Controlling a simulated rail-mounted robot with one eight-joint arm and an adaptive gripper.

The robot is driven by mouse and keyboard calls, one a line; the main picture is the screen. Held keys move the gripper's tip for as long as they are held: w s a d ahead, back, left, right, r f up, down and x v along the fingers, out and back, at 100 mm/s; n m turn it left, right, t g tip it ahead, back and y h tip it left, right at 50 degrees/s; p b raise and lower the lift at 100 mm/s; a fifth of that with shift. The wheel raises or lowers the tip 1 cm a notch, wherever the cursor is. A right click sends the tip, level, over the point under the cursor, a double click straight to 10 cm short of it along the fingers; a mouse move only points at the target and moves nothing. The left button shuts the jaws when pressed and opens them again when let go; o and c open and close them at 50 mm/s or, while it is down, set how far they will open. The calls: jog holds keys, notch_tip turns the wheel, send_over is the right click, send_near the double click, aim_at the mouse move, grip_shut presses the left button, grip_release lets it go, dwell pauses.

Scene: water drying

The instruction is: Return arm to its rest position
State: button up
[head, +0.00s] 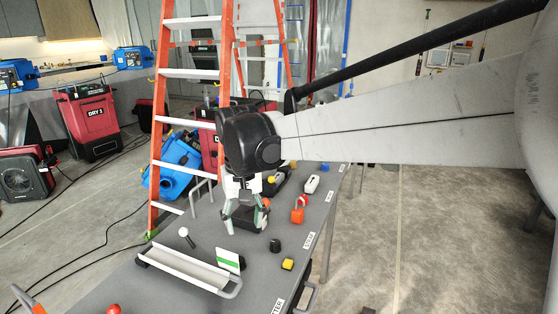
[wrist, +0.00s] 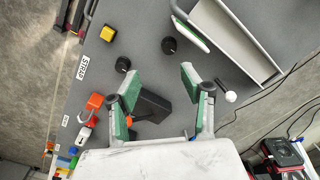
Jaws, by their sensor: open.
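My gripper (head: 246,224) hangs pointing down over the grey table (head: 200,262) in the head view, with my arm reaching in from the right. Its two green-padded fingers are apart, with nothing held between them. In the wrist view my gripper (wrist: 160,74) shows the same open fingers above the table. A black block-like object (wrist: 152,107) lies below and between the fingers. In the head view it is partly hidden behind the fingers. I cannot tell how far above it the fingertips are.
A white tray (head: 185,270) and a green-white card (head: 228,260) are on the table. A yellow block (head: 288,264), a black knob (head: 275,245) and a red-orange padlock-like item (head: 297,214) lie near its right edge. An orange ladder (head: 160,130) stands close behind my gripper.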

jog(key=s+d+r+m+t, duration=0.1)
jog(key=s+d+r, duration=0.15)
jog(key=d, duration=0.65)
jog(key=s+d+r+m+t, duration=0.15)
jog(key=s+d, duration=0.25)
jog(key=d, duration=0.5)
jog(key=s+d+f+m+t, duration=0.2)
jog(key=s+d+f+t, duration=0.2)
jog(key=s+d, duration=0.8)
jog(key=shift+d+f, duration=0.2)
jog(key=shift+d, duration=0.9)
